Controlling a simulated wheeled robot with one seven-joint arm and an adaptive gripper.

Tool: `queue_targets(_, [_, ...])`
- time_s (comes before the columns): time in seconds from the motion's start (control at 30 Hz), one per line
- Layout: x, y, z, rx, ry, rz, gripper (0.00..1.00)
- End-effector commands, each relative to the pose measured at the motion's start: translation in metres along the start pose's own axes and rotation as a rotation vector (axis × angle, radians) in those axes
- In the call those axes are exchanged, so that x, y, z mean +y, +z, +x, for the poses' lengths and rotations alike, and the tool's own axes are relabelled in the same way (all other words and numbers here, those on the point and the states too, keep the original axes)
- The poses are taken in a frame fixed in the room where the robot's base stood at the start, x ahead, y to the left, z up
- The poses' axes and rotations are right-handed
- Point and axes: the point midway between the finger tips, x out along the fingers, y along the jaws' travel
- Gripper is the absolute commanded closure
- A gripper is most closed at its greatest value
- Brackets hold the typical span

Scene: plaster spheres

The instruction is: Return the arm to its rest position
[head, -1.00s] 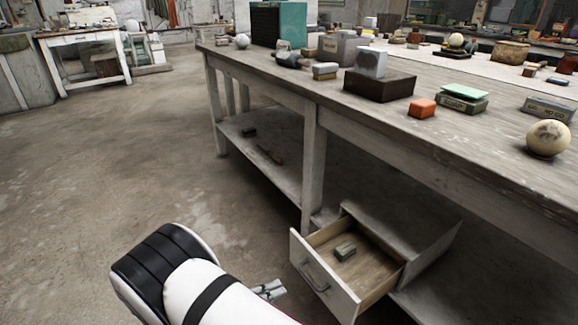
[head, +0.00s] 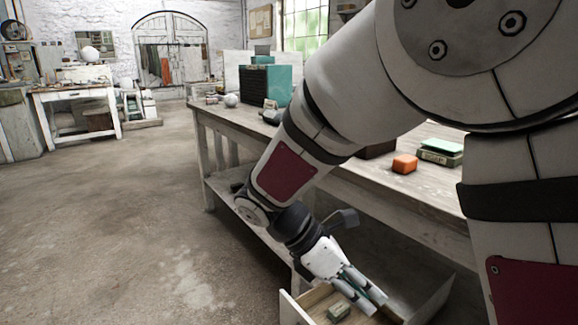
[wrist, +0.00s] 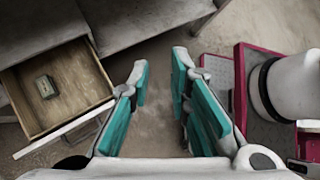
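My arm crosses the right half of the head view and reaches down to the open drawer's side of the workbench. My gripper (head: 375,302) is at its lower end, appearing over the drawer in that view. In the wrist view my gripper (wrist: 160,76) is open, with bare floor between its two teal-padded fingers and nothing held. The open drawer (wrist: 93,82) lies to the left of the fingers there, with a small green-grey box (wrist: 46,87) inside. The drawer (head: 290,308) and box (head: 339,312) also show at the bottom of the head view.
The long wooden workbench (head: 225,112) carries an orange block (head: 404,164), green boxes (head: 441,150) and a teal cabinet (head: 279,86). Its lower shelf (head: 225,183) is close behind my arm. Open floor (head: 130,210) spreads to the left. My own red-and-white body parts show right in the wrist view.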

Motion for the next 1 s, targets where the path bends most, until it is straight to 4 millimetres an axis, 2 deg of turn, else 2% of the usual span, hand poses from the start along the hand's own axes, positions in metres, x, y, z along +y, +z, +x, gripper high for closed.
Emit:
queue_targets(0.03, [-0.016,0.015,0.0,0.049,-0.011,0.093,0.82])
queue_targets(0.2, [-0.068,0.047,0.005,0.197,-0.066,0.399,0.82])
queue_targets(0.4, [-0.129,0.066,0.011,0.36,-0.146,0.757,0.82])
queue_targets(0.57, [-0.175,0.069,0.017,0.485,-0.223,1.038,0.82])
queue_targets(0.7, [-0.21,0.062,0.021,0.586,-0.296,1.264,0.82])
queue_targets(1.0, [-0.25,0.041,0.025,0.731,-0.418,1.586,0.82])
